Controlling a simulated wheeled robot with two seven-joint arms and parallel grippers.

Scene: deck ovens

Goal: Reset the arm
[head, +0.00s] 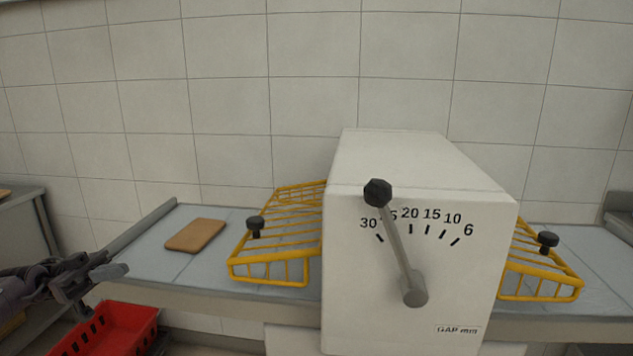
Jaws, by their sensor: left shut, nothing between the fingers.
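My left gripper (100,277) comes in from the left edge, dark grey, shut and empty. It is by the left front edge of the counter, above a red crate. My right gripper is not in view. A white machine (420,240) stands in the middle with a dial marked from 30 to 6 and "GAP mm". Its grey lever (401,245) has a black knob and tilts up and left, over the mark between 30 and 20. My left gripper is well to the left of the lever and apart from it.
Yellow wire guards (278,268) with black knobs flank the machine on both sides. A brown board (195,235) lies on the grey counter (150,258) at left. The red crate (118,330) sits below the counter edge. A tiled wall closes the back.

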